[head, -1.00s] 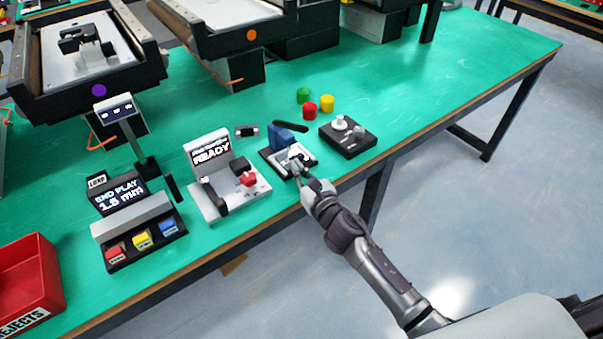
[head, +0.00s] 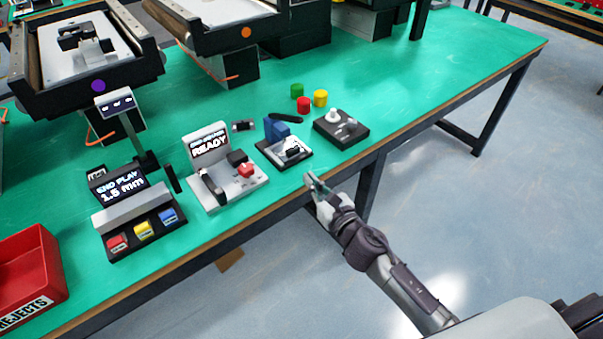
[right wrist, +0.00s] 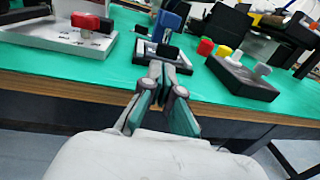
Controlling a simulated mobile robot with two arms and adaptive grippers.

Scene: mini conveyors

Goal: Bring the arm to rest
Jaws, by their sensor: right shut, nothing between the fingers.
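My right gripper (head: 312,182) is shut and empty. In the head view it hangs just off the front edge of the green table (head: 420,75), in front of a small dark fixture (head: 268,152) with a blue block. In the right wrist view my right gripper (right wrist: 163,75) points at the table's edge, with the fixture's blue block (right wrist: 172,20) beyond its fingertips. My right arm (head: 375,260) reaches in from the lower right over the floor. My left gripper does not show.
A grey device reading READY (head: 222,178) and a black knob box (head: 340,130) flank the fixture. Red, yellow and green caps (head: 303,104) stand behind. A display with buttons (head: 140,225) and a red REJECTS bin (head: 30,262) are at left. Floor (head: 500,230) is open at right.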

